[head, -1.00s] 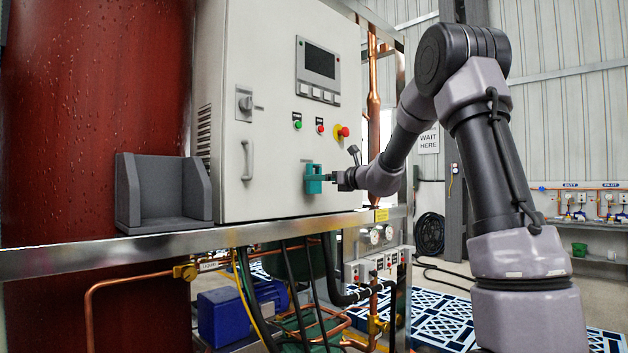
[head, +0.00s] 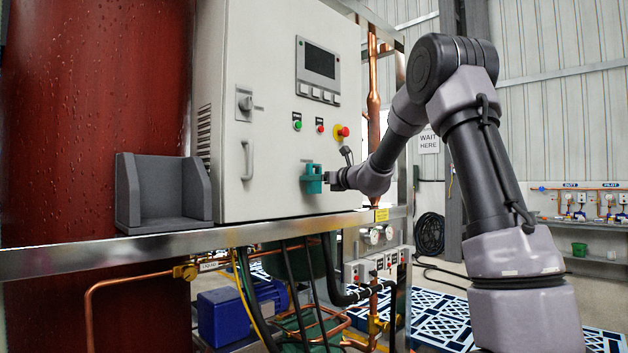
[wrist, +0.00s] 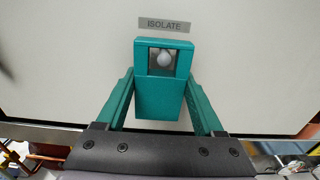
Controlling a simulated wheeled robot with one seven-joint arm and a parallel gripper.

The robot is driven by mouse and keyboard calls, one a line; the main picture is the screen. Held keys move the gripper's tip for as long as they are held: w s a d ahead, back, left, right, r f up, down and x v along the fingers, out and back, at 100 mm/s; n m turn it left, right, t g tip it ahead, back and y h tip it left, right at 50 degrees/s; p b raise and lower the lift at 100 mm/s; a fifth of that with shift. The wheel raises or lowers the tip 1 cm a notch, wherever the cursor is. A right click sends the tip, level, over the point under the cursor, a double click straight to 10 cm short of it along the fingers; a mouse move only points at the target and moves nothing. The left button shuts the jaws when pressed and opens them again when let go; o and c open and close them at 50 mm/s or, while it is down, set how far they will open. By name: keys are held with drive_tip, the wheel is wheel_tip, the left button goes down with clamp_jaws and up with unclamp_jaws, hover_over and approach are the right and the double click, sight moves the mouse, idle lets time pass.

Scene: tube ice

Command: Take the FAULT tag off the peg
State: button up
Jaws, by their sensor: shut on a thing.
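A teal tag (wrist: 160,98) hangs flat against the pale cabinet door, under a grey label (wrist: 166,25) that reads ISOLATE. A pale round peg end (wrist: 165,58) shows inside the opening at the tag's top, so the tag is still around the peg. No FAULT lettering is legible on it. My gripper (wrist: 161,80) has its two teal fingers along the tag's left and right sides and is shut on it. In the head view the tag (head: 312,180) sits low on the door with my gripper (head: 326,179) coming from the right.
The cabinet door (head: 270,150) carries a handle (head: 247,160), a screen, buttons and a red stop knob (head: 342,131) above the tag. A steel rail (head: 150,246) runs below. A dark grey open holder (head: 165,222) stands on the left.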

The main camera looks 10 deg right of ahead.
drive_tip(key=shift+r, duration=0.15)
drive_tip(key=shift+r, duration=0.5)
drive_tip(key=shift+s, duration=0.1)
idle(0.4)
drive_tip(key=v, duration=0.6)
drive_tip(key=shift+s+d, duration=0.25)
drive_tip(key=shift+d, duration=0.05)
idle(0.6)
idle(0.4)
